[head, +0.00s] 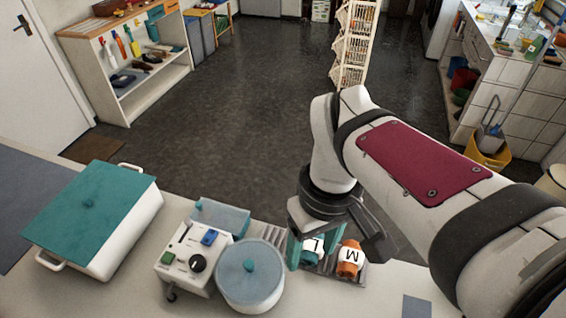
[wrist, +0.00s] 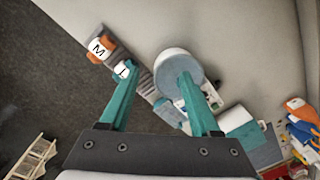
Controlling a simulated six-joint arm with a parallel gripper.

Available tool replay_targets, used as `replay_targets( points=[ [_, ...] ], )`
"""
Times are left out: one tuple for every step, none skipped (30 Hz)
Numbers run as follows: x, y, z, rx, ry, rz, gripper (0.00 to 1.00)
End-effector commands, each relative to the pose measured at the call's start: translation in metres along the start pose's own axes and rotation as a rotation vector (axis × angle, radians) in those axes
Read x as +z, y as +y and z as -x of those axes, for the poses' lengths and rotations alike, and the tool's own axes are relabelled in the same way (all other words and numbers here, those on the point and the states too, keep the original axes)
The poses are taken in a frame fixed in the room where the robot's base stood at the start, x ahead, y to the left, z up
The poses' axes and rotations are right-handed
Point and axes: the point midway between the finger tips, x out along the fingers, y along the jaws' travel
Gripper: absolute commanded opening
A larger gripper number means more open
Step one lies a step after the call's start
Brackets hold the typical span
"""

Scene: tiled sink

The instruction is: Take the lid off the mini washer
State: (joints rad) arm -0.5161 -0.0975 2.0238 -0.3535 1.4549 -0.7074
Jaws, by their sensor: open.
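The mini washer (head: 188,262) stands on the counter, a white box with a dark dial and a blue switch. Its round white tub is at the right, covered by a blue-grey lid (head: 238,281) with a teal knob. The lid also shows in the wrist view (wrist: 170,66), where my right finger overlaps it and hides the knob area. My gripper (head: 314,262) has teal fingers, spread apart and empty. In the head view it is right of the lid, by the labelled containers. Its fingers also show in the wrist view (wrist: 157,72).
A large white box with a teal cover (head: 122,235) stands left. Bare counter lies in front.

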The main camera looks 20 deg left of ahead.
Motion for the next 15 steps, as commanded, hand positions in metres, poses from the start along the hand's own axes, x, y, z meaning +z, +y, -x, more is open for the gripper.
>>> replay_targets(
  points=[
    [-0.035, -0.022, -0.001, 0.016, -0.014, 0.249, 0.64],
    [-0.052, -0.035, -0.001, 0.027, -0.018, 0.388, 0.64],
    [-0.070, -0.051, -0.002, 0.038, -0.024, 0.541, 0.64],
    [-0.080, -0.062, -0.004, 0.044, -0.028, 0.631, 0.64],
    [-0.087, -0.070, -0.005, 0.049, -0.029, 0.699, 0.64],
    [-0.093, -0.077, -0.008, 0.054, -0.032, 0.759, 0.64],
    [-0.095, -0.080, -0.012, 0.056, -0.034, 0.784, 0.64],
    [-0.096, -0.080, -0.018, 0.057, -0.035, 0.796, 0.64],
    [-0.096, -0.080, -0.027, 0.057, -0.036, 0.800, 0.64],
    [-0.095, -0.079, -0.036, 0.055, -0.037, 0.796, 0.64],
    [-0.095, -0.078, -0.046, 0.055, -0.038, 0.796, 0.64],
    [-0.095, -0.077, -0.058, 0.055, -0.037, 0.794, 0.64],
    [-0.095, -0.076, -0.067, 0.055, -0.037, 0.794, 0.64],
    [-0.095, -0.075, -0.075, 0.055, -0.037, 0.794, 0.64],
    [-0.095, -0.075, -0.085, 0.056, -0.035, 0.793, 0.64]
  ],
)
